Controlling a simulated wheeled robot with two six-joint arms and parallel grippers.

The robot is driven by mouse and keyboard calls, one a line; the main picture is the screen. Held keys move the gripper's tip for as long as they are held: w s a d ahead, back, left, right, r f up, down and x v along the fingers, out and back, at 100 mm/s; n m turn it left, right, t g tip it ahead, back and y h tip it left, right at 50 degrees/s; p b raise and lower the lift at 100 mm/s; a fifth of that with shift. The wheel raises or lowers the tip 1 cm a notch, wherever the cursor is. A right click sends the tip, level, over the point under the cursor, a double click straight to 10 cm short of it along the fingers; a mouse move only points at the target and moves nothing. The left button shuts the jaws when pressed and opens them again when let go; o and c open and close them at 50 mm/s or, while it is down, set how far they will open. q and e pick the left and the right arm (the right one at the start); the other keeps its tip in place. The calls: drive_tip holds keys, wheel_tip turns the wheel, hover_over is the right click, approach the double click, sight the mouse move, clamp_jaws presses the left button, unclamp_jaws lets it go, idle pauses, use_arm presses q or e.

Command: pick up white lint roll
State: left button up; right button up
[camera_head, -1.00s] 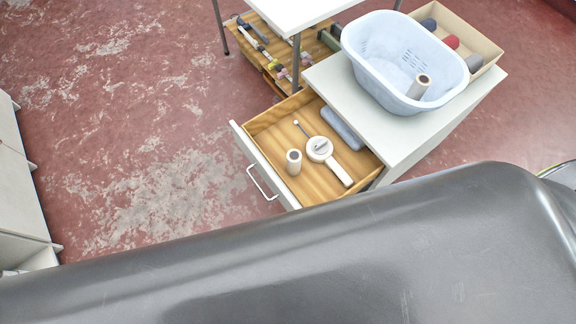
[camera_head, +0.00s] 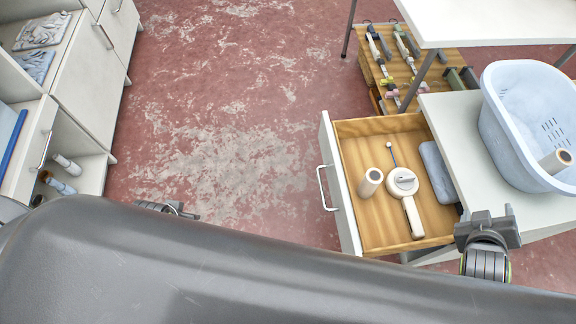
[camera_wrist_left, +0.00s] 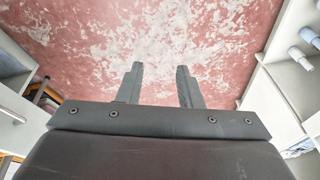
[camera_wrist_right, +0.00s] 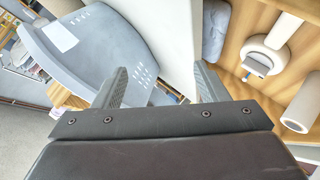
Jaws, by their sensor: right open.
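A white lint roll (camera_head: 370,182) with a brown core stands in the open wooden drawer (camera_head: 352,130); it also shows in the right wrist view (camera_wrist_right: 300,102). A similar roll (camera_head: 555,161) leans inside the light blue basket (camera_head: 505,135). My right gripper (camera_head: 487,228) is open and empty, to the right of the drawer's near corner and apart from both rolls. The right wrist view shows its spread fingers (camera_wrist_right: 163,82). My left gripper (camera_head: 165,208) is partly hidden behind my body; its fingers (camera_wrist_left: 160,75) are apart over bare floor.
A white round-headed device (camera_head: 403,182) and a grey-blue case (camera_head: 437,172) lie in the drawer. The white cabinet top (camera_head: 460,130) bears the basket. White shelves (camera_head: 85,65) stand left; the floor between is clear.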

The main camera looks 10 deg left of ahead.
drive_tip(key=w+a+r+n+t+y, duration=0.3)
drive_tip(key=w+r+n+t, duration=0.55)
drive_tip(key=n, duration=0.25)
drive_tip(key=w+a+r+n+y, duration=0.25)
drive_tip(key=a+n+y, duration=0.55)
drive_tip(key=n, duration=0.5)
drive_tip(key=a+f+n+g+y, duration=0.35)
drive_tip(key=n+y, duration=0.25)
drive_tip(key=n, duration=0.3)
drive_tip(key=n+g+y, duration=0.1)
drive_tip(key=n+g, duration=0.8)
drive_tip(key=n, duration=0.2)
approach(373, 178)
wheel_tip(373, 178, up, 6)
drive_tip(key=w+a, duration=0.2)
wheel_tip(373, 178, down, 8)
drive_tip(key=b, duration=0.3)
drive_tip(key=x, duration=0.7)
drive_tip(key=shift+f, duration=0.25)
use_arm(q)
drive_tip(key=s+d+f+h, duration=0.2)
drive_tip(key=d+f, duration=0.1)
drive_tip(key=f, duration=0.6)
drive_tip(key=shift+s+d+n+g, duration=0.25)
drive_tip(key=shift+d+n+g, duration=0.05)
drive_tip(key=shift+d+n, duration=0.1)
use_arm(e)
drive_tip(key=shift+g, duration=0.3)
drive_tip(key=c, duration=1.1)
